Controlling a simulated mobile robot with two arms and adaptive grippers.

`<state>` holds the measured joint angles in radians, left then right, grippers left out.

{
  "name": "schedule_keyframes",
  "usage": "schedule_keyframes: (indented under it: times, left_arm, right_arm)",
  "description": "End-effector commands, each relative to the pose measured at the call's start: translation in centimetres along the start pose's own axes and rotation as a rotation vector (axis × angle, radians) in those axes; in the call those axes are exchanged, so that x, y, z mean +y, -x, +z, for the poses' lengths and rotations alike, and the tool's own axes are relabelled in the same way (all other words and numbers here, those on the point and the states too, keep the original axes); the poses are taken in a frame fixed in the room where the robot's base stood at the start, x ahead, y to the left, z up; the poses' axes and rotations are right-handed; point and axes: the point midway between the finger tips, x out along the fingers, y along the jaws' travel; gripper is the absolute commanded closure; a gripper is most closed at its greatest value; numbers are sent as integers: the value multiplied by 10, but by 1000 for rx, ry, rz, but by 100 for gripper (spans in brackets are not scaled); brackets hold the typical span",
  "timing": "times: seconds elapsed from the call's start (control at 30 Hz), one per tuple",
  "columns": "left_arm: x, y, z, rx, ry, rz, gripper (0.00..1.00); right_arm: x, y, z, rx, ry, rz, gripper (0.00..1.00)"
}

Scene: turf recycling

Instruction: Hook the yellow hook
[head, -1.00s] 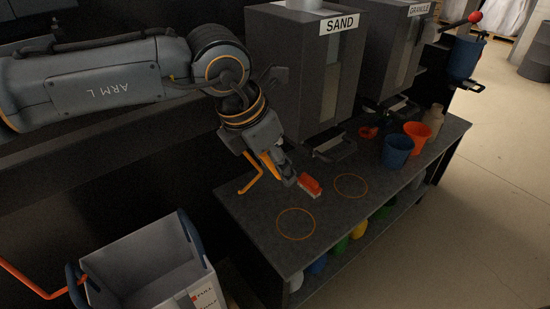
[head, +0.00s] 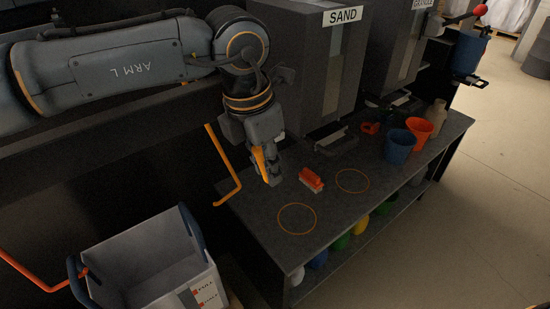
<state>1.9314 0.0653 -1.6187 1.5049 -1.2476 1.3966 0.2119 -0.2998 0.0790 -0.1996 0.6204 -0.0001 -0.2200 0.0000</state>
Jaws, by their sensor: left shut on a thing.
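The yellow hook (head: 229,168) is a thin bent rod, up and to the right of the grey crate (head: 150,253). Its short lower end points left and down, apart from the crate's blue right handle (head: 192,236). My left gripper (head: 270,178) points down beside the hook, over the table's rear edge, and is shut. It appears to hold the hook, but the grip itself is hidden. A red-orange hook (head: 28,275) comes in from the left edge, its tip at the crate's blue left handle (head: 76,282). My right gripper is out of view.
A dark table (head: 255,207) carries a red brush (head: 311,180), ring markings, a blue bucket (head: 398,148) and an orange bucket (head: 419,130). The sand dispenser (head: 306,75) stands behind. Several coloured items sit on the shelf below. Open floor lies right.

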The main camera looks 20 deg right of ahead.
Motion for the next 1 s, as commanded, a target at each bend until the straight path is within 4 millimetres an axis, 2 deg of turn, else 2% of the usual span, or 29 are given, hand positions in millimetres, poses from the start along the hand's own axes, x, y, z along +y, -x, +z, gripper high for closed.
schedule_keyframes:
  times: [0.3,0.67,0.7,0.8,1.0]
  left_arm:
    - [0,2,-27,252,-1,0,100]
    - [0,2,-31,278,0,0,100]
    - [0,2,-31,277,0,0,72]
    - [0,2,-31,276,0,0,53]
    - [0,2,-31,274,0,0,53]
  right_arm:
    - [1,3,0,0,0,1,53]
    - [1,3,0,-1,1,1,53]
    - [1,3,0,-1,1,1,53]
    - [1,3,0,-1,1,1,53]
    - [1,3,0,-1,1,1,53]
